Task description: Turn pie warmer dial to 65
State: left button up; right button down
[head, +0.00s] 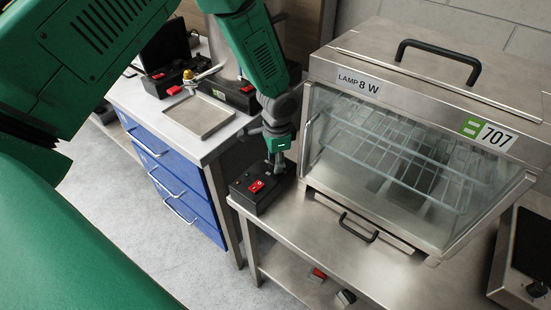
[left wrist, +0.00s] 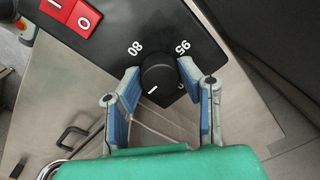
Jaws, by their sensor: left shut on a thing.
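The pie warmer (head: 338,117) is a steel cabinet with a glass front, standing on a steel table. A black control box (head: 248,203) with a red switch (head: 257,186) sits at its left side. My left gripper (head: 279,153) reaches down onto this box and hides the dial in the head view. In the left wrist view the black dial (left wrist: 159,72) sits between the blue finger pads of my left gripper (left wrist: 159,80), which is shut on it. Its white line points to the lower left. My right gripper is not in view.
A blue-drawer counter (head: 138,105) with a shallow steel tray (head: 190,118) stands to the left, across a gap. A black-topped appliance (head: 530,245) is at the right edge. Small switch boxes (head: 317,275) lie on the lower shelf. The table front is clear.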

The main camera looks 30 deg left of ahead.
pick_arm(q)
jog(key=shift+w+d+r, duration=0.1)
jog(key=shift+w+r, duration=0.1)
jog(key=shift+w, duration=0.15)
jog(key=o, duration=1.1)
jog(key=shift+o, duration=0.2)
jog(key=shift+f, duration=0.1)
jog(key=shift+s, duration=0.1)
notch_tip(320, 180, up, 12)
jog(key=shift+d, duration=0.3)
jog(key=shift+s, duration=0.1)
jog(key=shift+f, duration=0.1)
